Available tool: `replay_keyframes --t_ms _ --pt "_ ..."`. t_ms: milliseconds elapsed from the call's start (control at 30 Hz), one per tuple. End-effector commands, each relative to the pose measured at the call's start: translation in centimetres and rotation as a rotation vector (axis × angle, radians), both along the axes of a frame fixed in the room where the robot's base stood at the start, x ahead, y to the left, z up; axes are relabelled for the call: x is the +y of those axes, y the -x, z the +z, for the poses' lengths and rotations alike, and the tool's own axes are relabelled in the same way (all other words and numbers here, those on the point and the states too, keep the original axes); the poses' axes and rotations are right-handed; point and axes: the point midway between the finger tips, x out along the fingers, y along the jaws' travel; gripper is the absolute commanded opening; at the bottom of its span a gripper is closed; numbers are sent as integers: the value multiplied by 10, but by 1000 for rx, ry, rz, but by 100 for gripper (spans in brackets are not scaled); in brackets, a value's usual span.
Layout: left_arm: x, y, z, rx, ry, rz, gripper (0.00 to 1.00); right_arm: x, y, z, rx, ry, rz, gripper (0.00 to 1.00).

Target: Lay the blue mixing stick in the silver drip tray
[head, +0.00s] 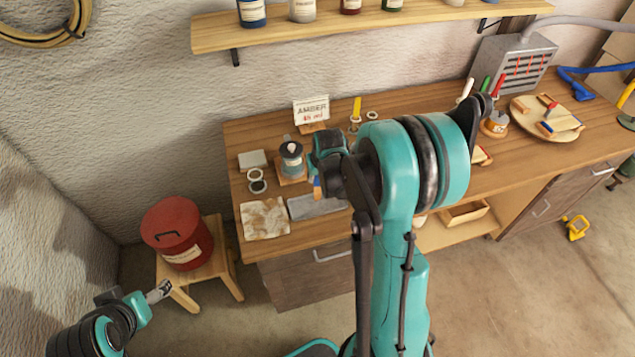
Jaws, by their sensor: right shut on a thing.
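The blue mixing stick (317,182) shows as a short piece hanging below my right gripper, with an orange part next to it. My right gripper (318,170) is shut on it, above the wooden bench; the arm hides much of the jaws. The silver drip tray (305,208), a flat grey rectangle, lies near the bench's front edge, just below the stick in the picture. My arm covers the tray's right end. My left gripper (164,291) is low at the left, away from the bench; its opening is too small to judge.
A can (291,158) stands close left of my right gripper. A stained cloth (265,219) lies left of the tray. The AMBER sign (311,109) stands behind. A red bin (177,235) sits on a stool near my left gripper. A bottle shelf (350,25) hangs above.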

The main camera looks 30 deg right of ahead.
Motion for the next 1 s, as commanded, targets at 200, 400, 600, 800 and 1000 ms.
replay_keyframes --t_ms 200,400,600,800,1000 --pt "0 0 -8 0 0 0 78 0 0 -29 0 0 0 7" --pt "0 0 -7 0 0 0 78 0 0 -28 0 0 0 7" --pt "0 0 -11 0 0 0 78 0 0 -32 0 0 0 28" --pt "0 0 -10 0 0 0 78 0 0 -31 0 0 0 41" --pt "0 0 -8 0 0 0 78 0 0 -29 0 0 0 41"
